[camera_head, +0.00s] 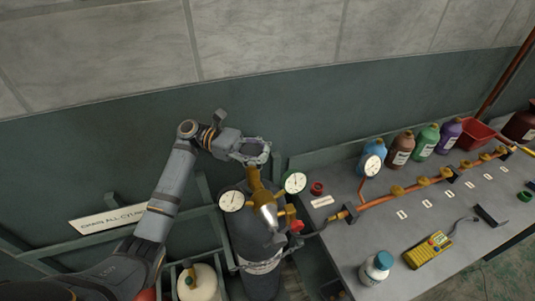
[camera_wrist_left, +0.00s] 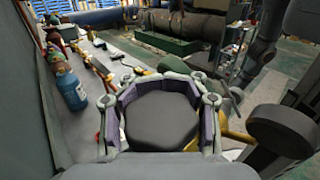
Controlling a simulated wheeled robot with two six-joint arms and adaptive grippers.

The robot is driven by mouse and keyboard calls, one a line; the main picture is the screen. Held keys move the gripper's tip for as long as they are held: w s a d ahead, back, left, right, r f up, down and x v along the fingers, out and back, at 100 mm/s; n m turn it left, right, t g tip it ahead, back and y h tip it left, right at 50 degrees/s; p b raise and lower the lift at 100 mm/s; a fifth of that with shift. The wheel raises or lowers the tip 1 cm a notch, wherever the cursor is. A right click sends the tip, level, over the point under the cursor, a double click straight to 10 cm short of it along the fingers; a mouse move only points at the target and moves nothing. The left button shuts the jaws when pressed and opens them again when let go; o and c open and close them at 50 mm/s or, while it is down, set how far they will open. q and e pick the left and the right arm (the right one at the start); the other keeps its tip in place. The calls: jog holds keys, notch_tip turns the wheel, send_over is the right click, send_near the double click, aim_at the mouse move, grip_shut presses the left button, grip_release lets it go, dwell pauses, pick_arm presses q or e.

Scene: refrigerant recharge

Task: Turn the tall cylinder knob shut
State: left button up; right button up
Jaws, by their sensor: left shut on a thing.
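The tall cylinder (camera_head: 262,284) is dark grey and stands upright left of the bench. Its brass valve and regulator (camera_head: 266,212) rise from the top, with one white gauge (camera_head: 231,199) on the left and another (camera_head: 295,182) on the right. My left gripper (camera_head: 256,152) is at the top of the valve. In the left wrist view, its fingers are closed around the dark round knob (camera_wrist_left: 162,122), their pads against its sides. The knob is mostly hidden by the fingers in the head view. My right gripper is in neither view.
A grey bench (camera_head: 375,220) to the right bears a copper pipe with brass valves (camera_head: 421,181), several coloured bottles (camera_head: 428,140), a white jar (camera_head: 376,267) and a yellow meter (camera_head: 428,250). A cream cylinder (camera_head: 200,284) stands left of the tall one. A wall is close behind.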

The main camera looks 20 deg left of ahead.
pick_arm(q)
jog(key=o, duration=1.3)
jog(key=shift+a, duration=0.2)
jog(key=shift+c, duration=0.2)
jog(key=shift+d, duration=0.15)
notch_tip(320, 180, up, 10)
